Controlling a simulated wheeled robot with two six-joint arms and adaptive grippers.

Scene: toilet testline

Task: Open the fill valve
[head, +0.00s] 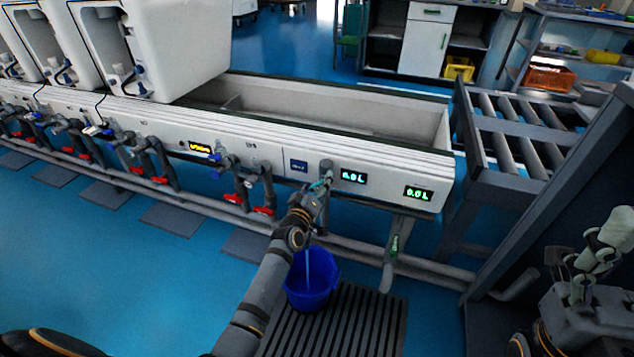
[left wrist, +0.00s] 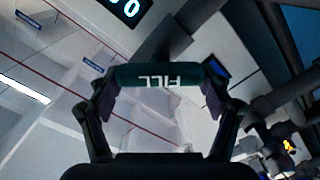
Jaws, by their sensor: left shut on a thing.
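The fill valve's dark green handle (left wrist: 158,76), with the word FILL upside down on it, lies across my left gripper (left wrist: 160,92) in the left wrist view. The gripper's fingers are shut on the handle, one at each end. In the head view my left gripper (head: 318,190) reaches up to the grey valve pipe (head: 326,168) on the front of the testline and hides most of the handle. My right gripper (head: 598,255) is at the right edge, far from the valve; its finger opening is unclear.
A blue bucket (head: 312,284) stands below the valve on a slatted floor grate (head: 345,325), with a thin pale-blue streak above it. Two displays (head: 354,177) appear to read 0.0 L. A drain pipe (head: 394,245) hangs to the right. Red-handled valves (head: 263,211) line the left.

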